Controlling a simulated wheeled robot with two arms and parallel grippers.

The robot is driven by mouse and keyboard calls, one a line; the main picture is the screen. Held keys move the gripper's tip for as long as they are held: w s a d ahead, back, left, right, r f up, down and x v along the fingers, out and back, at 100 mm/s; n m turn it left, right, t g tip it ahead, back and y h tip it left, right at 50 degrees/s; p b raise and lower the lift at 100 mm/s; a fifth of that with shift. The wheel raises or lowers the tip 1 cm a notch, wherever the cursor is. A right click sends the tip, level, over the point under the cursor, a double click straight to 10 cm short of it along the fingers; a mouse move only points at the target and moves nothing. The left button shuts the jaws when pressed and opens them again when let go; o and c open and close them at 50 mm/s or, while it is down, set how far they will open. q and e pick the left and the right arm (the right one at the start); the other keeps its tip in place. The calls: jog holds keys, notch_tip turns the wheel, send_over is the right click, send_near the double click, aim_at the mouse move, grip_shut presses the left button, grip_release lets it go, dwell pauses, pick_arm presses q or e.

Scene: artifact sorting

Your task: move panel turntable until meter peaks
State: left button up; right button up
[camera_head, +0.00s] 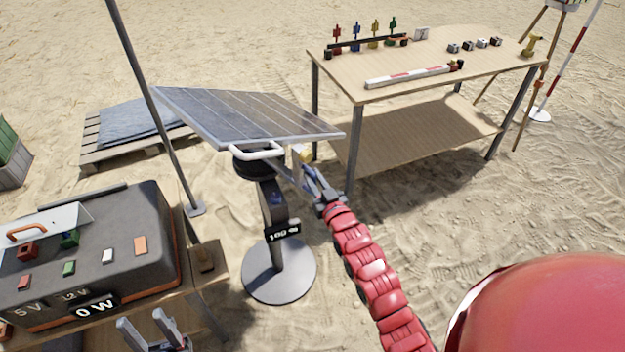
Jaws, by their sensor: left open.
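The solar panel (240,115) sits tilted on a black turntable head (258,165) atop a stand with a round grey base (278,270). A white handle (257,151) is fixed at the panel's near edge. A label on the stand appears to read 100 %. My left gripper (150,328) is open and empty at the bottom, right of the readout.
The power box (150,215) stands on a wooden table at the left. A grey pole (155,100) rises left of the panel. A wooden workbench (440,75) with small items stands at the back right. A pallet (100,150) lies behind the panel. Sand is open at the right.

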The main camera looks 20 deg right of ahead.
jog(key=o, duration=0.3)
jog(key=shift+r, duration=0.35)
jog(key=shift+a, duration=0.1)
jog(key=shift+s+f, duration=0.15)
jog(key=shift+s, duration=0.1)
jog(key=s+d+b, duration=0.1)
jog(key=s, duration=1.6)
jog(key=shift+f, duration=0.2)
